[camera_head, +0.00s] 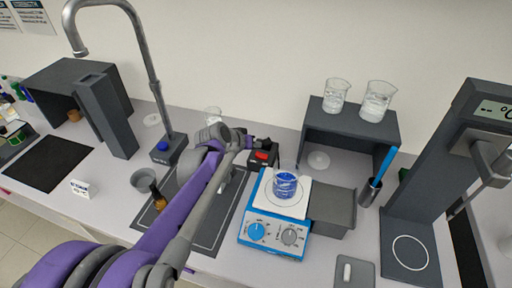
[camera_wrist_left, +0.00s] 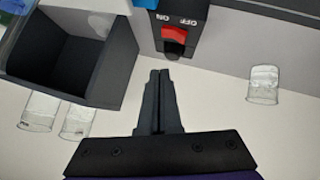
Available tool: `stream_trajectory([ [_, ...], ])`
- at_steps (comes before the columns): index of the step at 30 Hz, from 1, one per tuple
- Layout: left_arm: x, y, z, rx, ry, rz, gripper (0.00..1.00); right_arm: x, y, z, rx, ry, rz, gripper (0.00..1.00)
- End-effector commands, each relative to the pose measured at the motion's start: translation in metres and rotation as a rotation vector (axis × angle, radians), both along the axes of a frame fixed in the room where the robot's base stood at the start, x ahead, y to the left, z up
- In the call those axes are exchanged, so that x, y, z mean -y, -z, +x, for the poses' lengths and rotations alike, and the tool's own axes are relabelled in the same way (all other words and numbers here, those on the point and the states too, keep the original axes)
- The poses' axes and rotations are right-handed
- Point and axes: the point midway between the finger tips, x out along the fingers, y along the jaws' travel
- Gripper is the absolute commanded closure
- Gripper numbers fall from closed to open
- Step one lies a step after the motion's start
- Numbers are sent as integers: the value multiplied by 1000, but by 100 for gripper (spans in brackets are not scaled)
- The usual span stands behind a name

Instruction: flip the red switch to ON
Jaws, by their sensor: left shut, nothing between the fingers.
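The red switch (camera_head: 262,155) sits on a small dark box on the bench, just behind the blue-and-white hotplate. In the left wrist view the red rocker (camera_wrist_left: 175,34) shows close up, with ON and OFF printed upside down on the box beside it. I cannot tell surely which side is pressed. My left gripper (camera_wrist_left: 160,76) is shut and empty, its fingertips pointing at the switch box and a little short of it. In the head view the left gripper (camera_head: 262,143) is at the box's back edge, partly hidden by its own wrist. My right gripper is not in view.
The hotplate (camera_head: 256,232) carries a beaker of blue liquid (camera_head: 285,184) close to the switch. A dark shelf (camera_head: 345,128) with two beakers on top stands right behind. A faucet (camera_head: 150,60) rises at left. A glass (camera_wrist_left: 263,84) stands right in the wrist view.

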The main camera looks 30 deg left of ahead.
Motion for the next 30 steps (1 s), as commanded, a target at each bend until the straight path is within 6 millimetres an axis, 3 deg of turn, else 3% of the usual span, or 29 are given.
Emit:
stream_trajectory([
  [3, 3, -16, -17, 0, -1, 0, 100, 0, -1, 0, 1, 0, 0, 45],
  [10, 7, -33, -34, 0, -1, 1, 100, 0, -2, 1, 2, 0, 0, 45],
  [23, 7, -37, -37, 0, -1, 1, 100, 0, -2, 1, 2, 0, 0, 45],
  [30, 7, -63, -35, 5, 0, 0, 100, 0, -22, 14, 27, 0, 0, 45],
])
